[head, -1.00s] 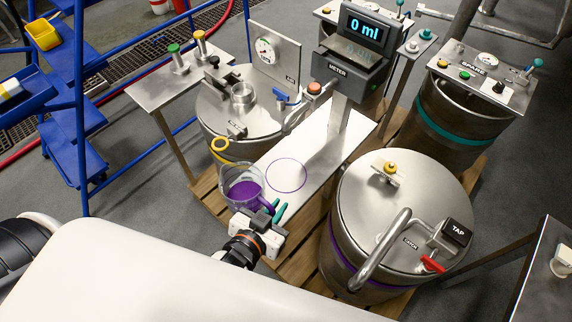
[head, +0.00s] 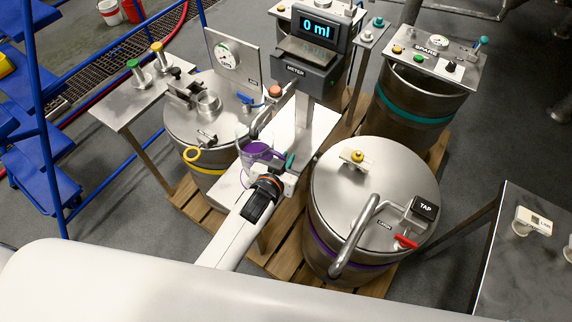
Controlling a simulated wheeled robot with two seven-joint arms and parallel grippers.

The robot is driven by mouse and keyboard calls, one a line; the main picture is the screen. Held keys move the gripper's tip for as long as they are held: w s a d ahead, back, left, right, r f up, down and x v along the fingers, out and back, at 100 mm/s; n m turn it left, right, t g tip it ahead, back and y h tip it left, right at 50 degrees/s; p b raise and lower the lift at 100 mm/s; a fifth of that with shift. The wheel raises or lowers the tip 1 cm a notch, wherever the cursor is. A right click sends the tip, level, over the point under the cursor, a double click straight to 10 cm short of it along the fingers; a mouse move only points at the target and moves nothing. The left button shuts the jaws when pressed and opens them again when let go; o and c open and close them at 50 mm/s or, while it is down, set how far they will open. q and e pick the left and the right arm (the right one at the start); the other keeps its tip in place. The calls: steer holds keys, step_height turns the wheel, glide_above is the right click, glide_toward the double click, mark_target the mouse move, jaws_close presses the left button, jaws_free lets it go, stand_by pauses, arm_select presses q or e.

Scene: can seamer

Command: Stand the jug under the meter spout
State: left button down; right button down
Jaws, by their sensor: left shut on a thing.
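The clear jug with purple markings (head: 258,151) is upright at the meter shelf. My left gripper (head: 283,168) is shut on the jug's handle side, which is partly hidden by the fingers. The meter (head: 306,70) stands behind, with a display reading 0 ml. Its curved metal spout (head: 262,122) comes down close beside the jug's top. I cannot tell whether the jug's base touches the steel shelf (head: 312,132), nor whether the mouth is exactly below the spout. The purple ring on the shelf no longer shows. My right gripper is not in view.
A lidded drum with a yellow band (head: 205,172) is at the left. A large drum with a tap (head: 372,185) stands close at the right. The spare drum (head: 412,115) is behind it. A wooden pallet (head: 280,254) lies below.

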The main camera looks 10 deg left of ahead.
arm_select(q)
steer(key=shift+w+f, duration=0.1)
steer(key=shift+f, duration=1.65)
steer(key=c, duration=1.9)
jaws_free()
steer(key=shift+f, duration=0.15)
steer(key=o, duration=0.4)
steer(key=shift+o, duration=0.2)
steer(key=v, duration=1.2)
steer(key=shift+r, duration=0.25)
